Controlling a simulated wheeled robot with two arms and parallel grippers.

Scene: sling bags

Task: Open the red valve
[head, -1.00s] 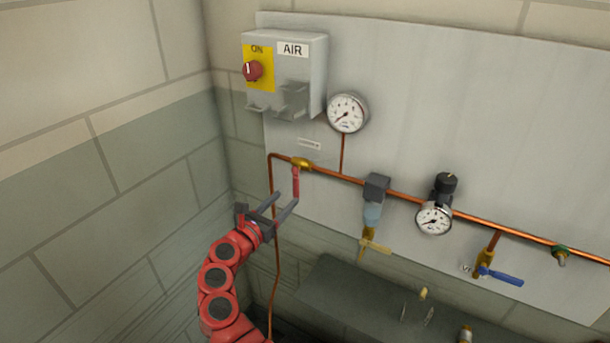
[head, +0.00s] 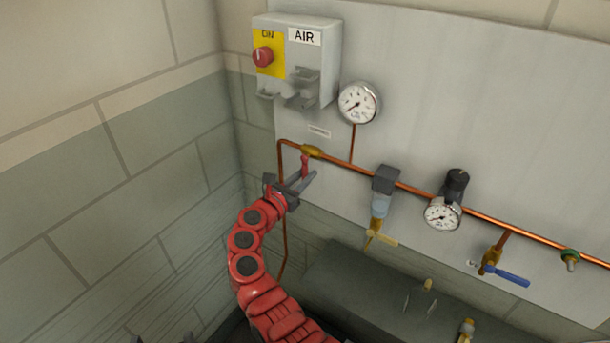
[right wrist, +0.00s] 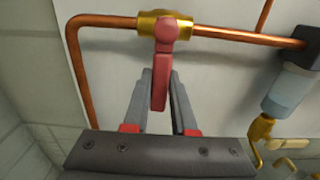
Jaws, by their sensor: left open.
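The red valve is a brass body (head: 312,151) on the copper pipe with a red lever handle (head: 305,166) hanging down. In the right wrist view the lever (right wrist: 161,62) points toward the camera, below the brass body (right wrist: 165,24). My right gripper (head: 301,180) is at the lever's lower end. In the right wrist view its two grey fingers (right wrist: 161,84) stand on either side of the lever, with narrow gaps; it looks open around it. My left gripper (head: 164,339) shows only as dark tips at the bottom edge, apart and far from the valve.
A grey AIR box (head: 312,72) with a red knob is above the valve. A round gauge (head: 359,102), a filter (head: 381,201), a regulator gauge (head: 442,215) and a blue-handled valve (head: 508,277) lie to the right. A dark bench (head: 365,282) is below; a wall is left.

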